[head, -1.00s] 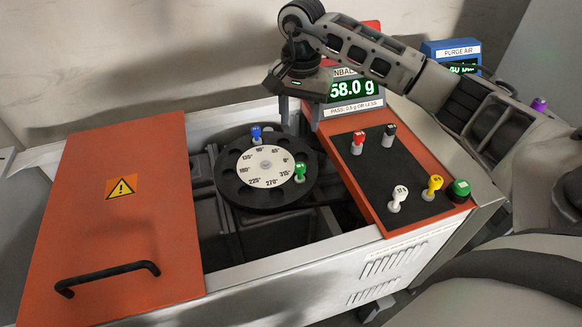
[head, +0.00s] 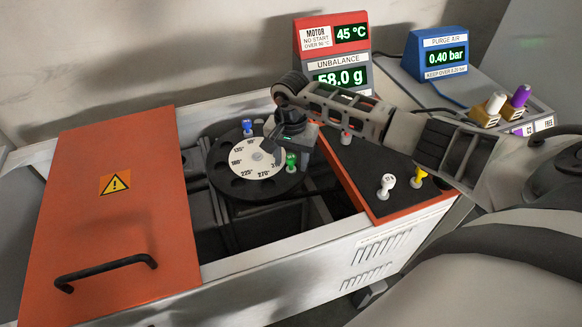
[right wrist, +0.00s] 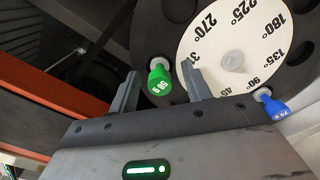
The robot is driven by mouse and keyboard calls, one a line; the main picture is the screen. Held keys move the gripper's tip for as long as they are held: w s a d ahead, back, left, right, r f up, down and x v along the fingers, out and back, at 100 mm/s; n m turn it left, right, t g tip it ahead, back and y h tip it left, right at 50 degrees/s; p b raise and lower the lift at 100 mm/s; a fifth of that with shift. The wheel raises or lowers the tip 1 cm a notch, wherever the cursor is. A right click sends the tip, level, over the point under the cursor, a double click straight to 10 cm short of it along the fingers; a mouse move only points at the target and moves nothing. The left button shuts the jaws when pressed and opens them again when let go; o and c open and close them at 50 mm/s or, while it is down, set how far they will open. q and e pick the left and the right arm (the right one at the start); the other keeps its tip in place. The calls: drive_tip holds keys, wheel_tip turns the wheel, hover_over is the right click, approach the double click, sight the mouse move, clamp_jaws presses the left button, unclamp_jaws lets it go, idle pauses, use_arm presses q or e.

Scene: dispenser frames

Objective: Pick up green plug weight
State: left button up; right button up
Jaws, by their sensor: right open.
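The green plug weight (head: 291,162) stands in the black rotor disc (head: 222,176), at the near right of its white dial. In the right wrist view the green plug weight (right wrist: 159,78) shows between the two fingers of my right gripper (right wrist: 160,85), with a gap on its left side. My right gripper (head: 289,150) is open and over the rotor, close to the plug. Whether a finger touches the plug I cannot tell. A blue plug weight (head: 247,127) stands at the far side of the disc; it also shows in the right wrist view (right wrist: 272,105). My left gripper is not in view.
An orange lid (head: 120,215) lies left of the open bay. White (head: 387,185), yellow (head: 419,177) and red (head: 346,137) plugs stand on the black pad at right, partly behind my arm. Display boxes (head: 337,45) stand behind, and a blue purge air box (head: 436,55) to their right.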

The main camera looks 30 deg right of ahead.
drive_tip(key=shift+f, duration=0.1)
clamp_jaws()
